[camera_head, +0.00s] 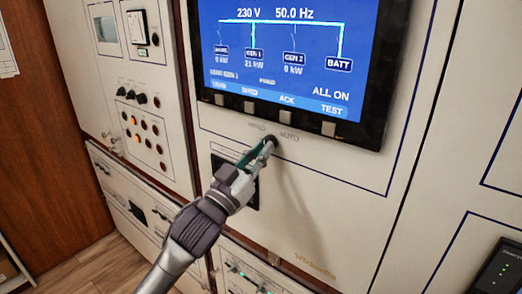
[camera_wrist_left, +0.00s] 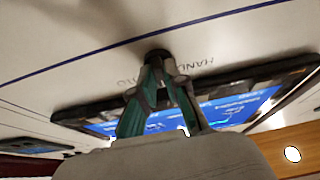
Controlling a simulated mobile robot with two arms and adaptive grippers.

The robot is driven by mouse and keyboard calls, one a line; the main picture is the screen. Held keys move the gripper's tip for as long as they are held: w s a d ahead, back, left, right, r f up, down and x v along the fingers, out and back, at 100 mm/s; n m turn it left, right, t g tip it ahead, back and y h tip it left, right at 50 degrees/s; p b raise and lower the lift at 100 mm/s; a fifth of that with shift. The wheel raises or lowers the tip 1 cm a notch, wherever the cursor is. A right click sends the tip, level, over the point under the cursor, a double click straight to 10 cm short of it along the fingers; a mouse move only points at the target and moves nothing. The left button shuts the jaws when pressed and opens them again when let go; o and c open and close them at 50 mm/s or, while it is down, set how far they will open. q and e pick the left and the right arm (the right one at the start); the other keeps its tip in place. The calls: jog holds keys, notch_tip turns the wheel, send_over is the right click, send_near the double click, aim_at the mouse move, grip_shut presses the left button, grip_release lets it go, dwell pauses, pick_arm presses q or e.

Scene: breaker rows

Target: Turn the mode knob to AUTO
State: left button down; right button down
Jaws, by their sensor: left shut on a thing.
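The mode knob (camera_head: 271,139) is a small dark knob on the cream panel below the screen, between the printed words HAND and AUTO. My left gripper (camera_head: 263,147) reaches it from the lower left and is shut on it. In the left wrist view the green-grey fingers (camera_wrist_left: 160,72) close around the dark knob (camera_wrist_left: 157,53), with the HAND lettering beside it, seen upside down. The fingers cover much of the knob, and I cannot tell which way it points. My right gripper is not in view.
A blue display screen (camera_head: 290,48) with several grey buttons (camera_head: 286,116) along its lower bezel sits just above the knob. A dark recessed opening (camera_head: 251,192) lies below, partly behind my left gripper. Several small knobs and lamps (camera_head: 139,122) are at left. A dark device (camera_head: 499,268) is at lower right.

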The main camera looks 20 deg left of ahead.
pick_arm(q)
jog(key=m+h, duration=0.1)
jog(key=m, duration=0.1)
jog(key=m+g+h, duration=0.1)
jog(key=m+p, duration=0.1)
jog(key=m, duration=0.1)
jog(key=shift+a+r+m+h, duration=0.2)
jog(key=shift+r+m+h, duration=0.1)
jog(key=shift+r+h, duration=0.1)
jog(key=shift+w+a+m+g+h+p, duration=0.1)
jog(key=shift+m+g+h+p, duration=0.4)
jog(key=shift+m, duration=0.7)
jog(key=shift+m+g+h+p, duration=0.25)
jog(key=shift+m+g, duration=0.35)
jog(key=shift+m, duration=0.6)
jog(key=shift+h, duration=0.25)
jog(key=c, duration=1.3)
grip_release()
jog(key=shift+o, duration=0.5)
jog(key=shift+f, duration=0.2)
jog(key=shift+w, duration=0.1)
jog(key=shift+f, duration=0.1)
jog(key=v, duration=1.2)
jog(key=shift+r, duration=0.2)
